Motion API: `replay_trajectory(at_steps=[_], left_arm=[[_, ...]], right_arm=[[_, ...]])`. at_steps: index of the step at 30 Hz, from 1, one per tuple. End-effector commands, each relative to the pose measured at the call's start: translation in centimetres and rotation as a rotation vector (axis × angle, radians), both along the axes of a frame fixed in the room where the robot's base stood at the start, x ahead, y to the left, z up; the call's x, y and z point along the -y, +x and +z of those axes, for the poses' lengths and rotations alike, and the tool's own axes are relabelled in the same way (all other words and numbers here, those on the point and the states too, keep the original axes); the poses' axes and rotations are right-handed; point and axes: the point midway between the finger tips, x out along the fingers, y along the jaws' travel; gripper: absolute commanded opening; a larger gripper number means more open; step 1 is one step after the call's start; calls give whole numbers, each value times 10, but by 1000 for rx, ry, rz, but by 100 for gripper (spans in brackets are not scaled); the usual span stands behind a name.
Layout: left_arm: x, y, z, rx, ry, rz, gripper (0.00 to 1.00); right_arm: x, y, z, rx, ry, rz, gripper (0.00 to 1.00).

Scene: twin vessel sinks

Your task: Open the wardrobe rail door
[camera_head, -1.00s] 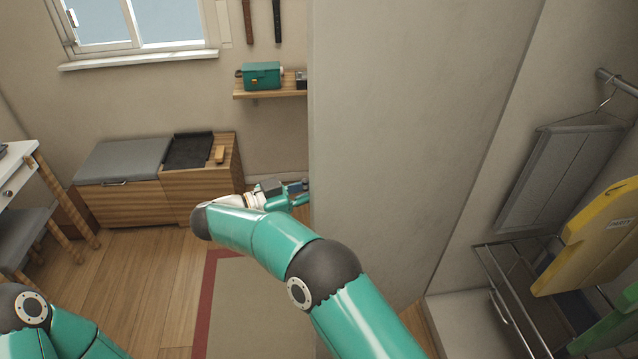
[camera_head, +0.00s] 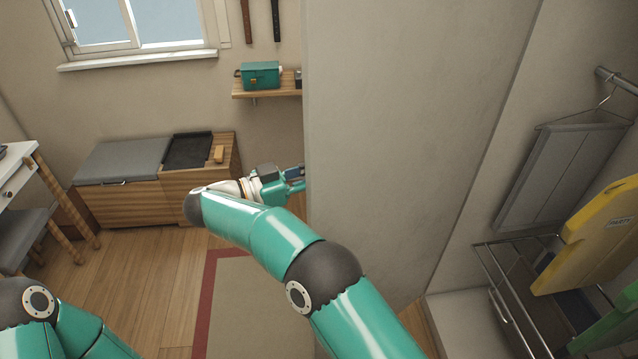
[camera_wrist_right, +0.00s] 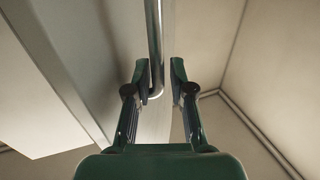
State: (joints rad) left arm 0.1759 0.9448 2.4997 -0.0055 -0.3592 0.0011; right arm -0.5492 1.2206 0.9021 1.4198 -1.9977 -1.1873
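A tall pale panel (camera_head: 400,150), which looks like the wardrobe door, stands in the middle of the head view. To its right, the wardrobe interior shows a metal rail (camera_head: 616,82). My right gripper (camera_head: 292,180) is at the panel's left edge, which partly hides its fingertips. In the right wrist view, its fingers (camera_wrist_right: 161,78) are apart, with the lower end of a metal bar handle (camera_wrist_right: 155,45) between them, nearer the left finger. Contact with the bar cannot be told. My left arm is at the lower left; its gripper is out of view.
A wooden bench (camera_head: 125,200), a desk (camera_head: 15,180) and a shelf with a teal box (camera_head: 260,75) are at the left. The floor beside the rug (camera_head: 235,310) is clear.

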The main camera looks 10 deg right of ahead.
Motion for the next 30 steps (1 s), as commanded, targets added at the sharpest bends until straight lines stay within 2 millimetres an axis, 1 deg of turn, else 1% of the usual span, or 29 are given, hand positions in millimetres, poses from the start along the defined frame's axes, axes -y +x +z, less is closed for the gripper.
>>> replay_trajectory(at_steps=[1, 6, 9, 12, 15, 22, 26, 29, 30], left_arm=[[0, 0, 0, 0, 0, 0, 40], [0, 0, 0, 0, 0, 0, 40], [0, 0, 0, 0, 0, 0, 40], [0, 0, 0, 0, 0, 0, 40], [0, 0, 0, 0, 0, 0, 40], [0, 0, -1, 0, 0, 0, 40], [0, 0, 0, 0, 0, 0, 40], [0, 0, 2, 0, 0, 0, 40], [0, 0, 3, 0, 0, 0, 40]], right_arm=[[0, 0, 11, 5, 2, -1, 22], [1, 0, 41, 5, 2, -2, 22], [1, 0, 55, 3, 2, -2, 22], [1, 0, 63, 1, 1, -2, 22], [1, 0, 67, 1, 0, -2, 22], [1, 0, 67, 0, 0, -3, 22], [2, 2, 66, -3, -7, 8, 1], [3, 13, 63, -15, -31, 55, 0], [3, 21, 60, -24, -49, 91, 0]])
